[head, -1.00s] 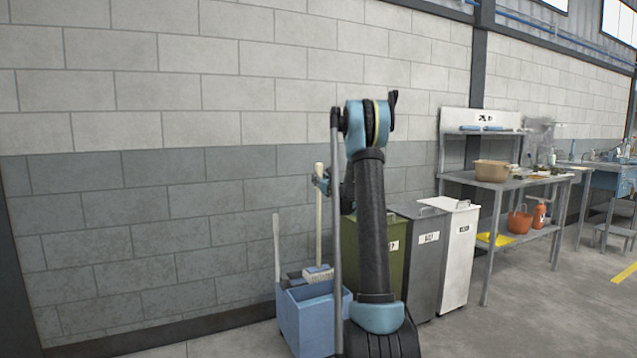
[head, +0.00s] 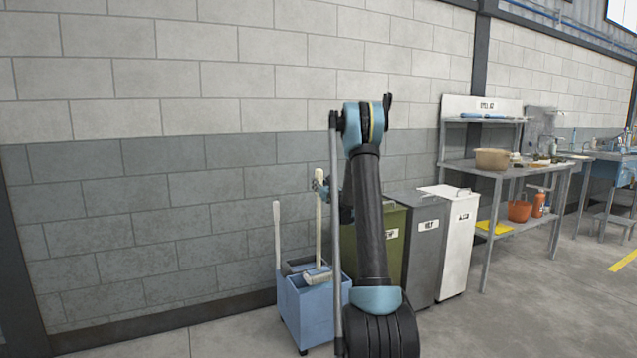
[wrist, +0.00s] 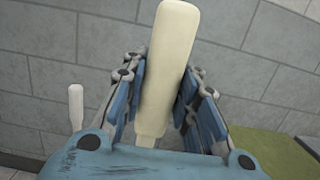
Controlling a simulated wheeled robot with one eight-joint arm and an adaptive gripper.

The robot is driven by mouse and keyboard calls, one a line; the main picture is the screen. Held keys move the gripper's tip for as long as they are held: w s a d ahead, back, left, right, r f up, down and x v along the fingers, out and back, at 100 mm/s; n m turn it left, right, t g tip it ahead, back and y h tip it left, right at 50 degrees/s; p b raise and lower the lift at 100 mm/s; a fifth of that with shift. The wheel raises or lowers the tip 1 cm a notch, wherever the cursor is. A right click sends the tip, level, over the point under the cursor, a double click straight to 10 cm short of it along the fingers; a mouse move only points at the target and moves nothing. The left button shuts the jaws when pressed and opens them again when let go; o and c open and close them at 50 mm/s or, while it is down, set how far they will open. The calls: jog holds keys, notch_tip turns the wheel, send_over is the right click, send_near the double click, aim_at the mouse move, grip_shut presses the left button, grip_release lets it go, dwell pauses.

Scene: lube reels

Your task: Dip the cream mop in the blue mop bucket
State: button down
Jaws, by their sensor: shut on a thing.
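The cream mop (head: 319,225) stands nearly upright in the head view. Its lower end is at the top opening of the blue mop bucket (head: 310,320); I cannot tell how far inside it sits. My gripper (head: 320,187) is shut around the upper handle. In the wrist view my gripper's blue-padded fingers (wrist: 158,95) lie on both sides of the cream handle (wrist: 166,60), which tilts a little. The mop's lower end is hidden in the wrist view. My own arm covers the area right of the bucket in the head view.
A pale lever handle (head: 277,235) rises at the bucket's left side. Green (head: 393,240), grey (head: 427,250) and white bins (head: 460,240) stand to the right. A block wall (head: 200,200) is close behind. A workbench (head: 500,175) stands further right. The floor at front left is clear.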

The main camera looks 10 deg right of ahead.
aim_at(321, 171)
jog(key=shift+f, duration=7.45)
jog(key=shift+r, duration=0.1)
jog(key=shift+r, duration=10.95)
